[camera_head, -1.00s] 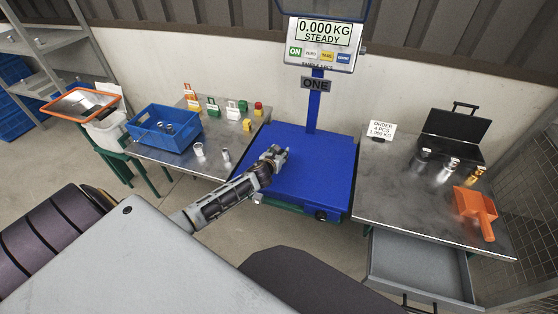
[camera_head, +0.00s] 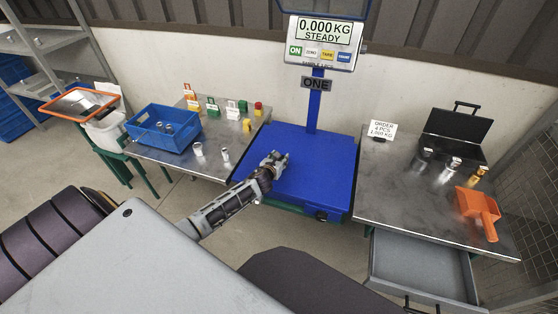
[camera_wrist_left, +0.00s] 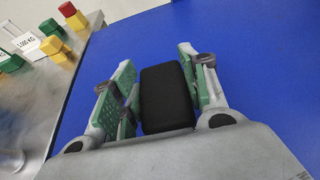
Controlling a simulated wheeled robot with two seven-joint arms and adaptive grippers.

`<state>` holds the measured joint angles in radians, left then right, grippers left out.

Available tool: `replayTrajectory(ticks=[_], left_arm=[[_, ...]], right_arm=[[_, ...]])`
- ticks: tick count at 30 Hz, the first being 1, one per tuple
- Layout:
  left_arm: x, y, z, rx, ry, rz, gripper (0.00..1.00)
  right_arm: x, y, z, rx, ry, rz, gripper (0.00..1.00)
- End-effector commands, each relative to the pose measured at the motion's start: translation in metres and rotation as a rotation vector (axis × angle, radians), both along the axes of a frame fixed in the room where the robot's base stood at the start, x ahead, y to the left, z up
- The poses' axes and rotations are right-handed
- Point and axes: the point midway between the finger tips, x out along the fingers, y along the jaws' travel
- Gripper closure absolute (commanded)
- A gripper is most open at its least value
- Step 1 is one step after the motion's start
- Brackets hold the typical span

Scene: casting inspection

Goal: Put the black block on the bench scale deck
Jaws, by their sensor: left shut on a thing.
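The black block (camera_wrist_left: 166,98) sits between the two green-padded fingers of my left gripper (camera_wrist_left: 165,80) in the left wrist view. The gripper is shut on it, with the blue deck behind. In the head view my left gripper (camera_head: 274,161) is over the left part of the blue bench scale deck (camera_head: 318,174). The block is hard to make out there, and I cannot tell whether it touches the deck. The scale display (camera_head: 325,32) reads 0.000 KG, STEADY. My right gripper is not in view.
The left table holds a blue bin (camera_head: 165,128), two small metal cylinders and several coloured blocks. The right table holds an open black case (camera_head: 455,135), an orange scoop (camera_head: 478,210) and metal pieces. The rest of the deck is clear. The scale post (camera_head: 312,105) stands behind the deck.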

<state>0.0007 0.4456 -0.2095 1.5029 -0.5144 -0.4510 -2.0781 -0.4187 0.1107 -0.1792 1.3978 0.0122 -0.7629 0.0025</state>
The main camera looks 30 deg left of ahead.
Motion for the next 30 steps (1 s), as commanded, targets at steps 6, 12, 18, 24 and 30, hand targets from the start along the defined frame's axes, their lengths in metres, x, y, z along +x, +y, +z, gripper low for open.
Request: replayTrajectory(ticks=[6,12,18,24,30], left_arm=[[0.0003,0.0002,0.0005,0.0,-0.001,0.0,0.84],[0.0004,0.0002,-0.0011,0.0,-0.001,0.0,0.84],[0.0001,0.0002,-0.0021,0.0,0.0,0.001,0.39],[0.0001,0.0002,-0.0021,0.0,0.0,0.0,0.34],[0.0001,0.0001,-0.0019,0.0,0.0,0.0,0.34]], right_arm=[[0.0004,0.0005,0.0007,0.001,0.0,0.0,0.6],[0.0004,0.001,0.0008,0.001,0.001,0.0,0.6],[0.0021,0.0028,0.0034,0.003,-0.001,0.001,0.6],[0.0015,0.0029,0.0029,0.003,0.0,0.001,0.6],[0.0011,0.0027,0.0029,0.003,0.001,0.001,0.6]])
